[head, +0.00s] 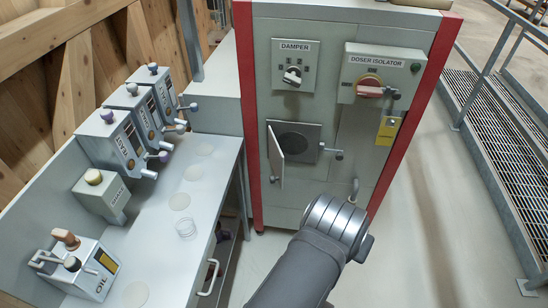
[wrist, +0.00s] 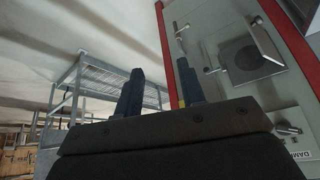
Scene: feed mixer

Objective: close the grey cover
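The grey cover (head: 275,157) is a small hinged flap on the front of the grey cabinet. It stands open, swung out at the left side of a square plate (head: 310,135) with a dark round opening. A small latch (head: 337,154) sits at the plate's right. In the wrist view, which is upside down, the cover (wrist: 267,42) juts out beside the dark opening. My gripper (wrist: 160,87) is open, with two dark fingers apart and nothing between them. It is clear of the cover. In the head view my arm hides the fingers.
The damper knob (head: 292,76) and the red doser isolator handle (head: 371,88) stick out above the plate. Railings and a grated walkway (head: 497,130) are at right. Floor in front of the cabinet is free.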

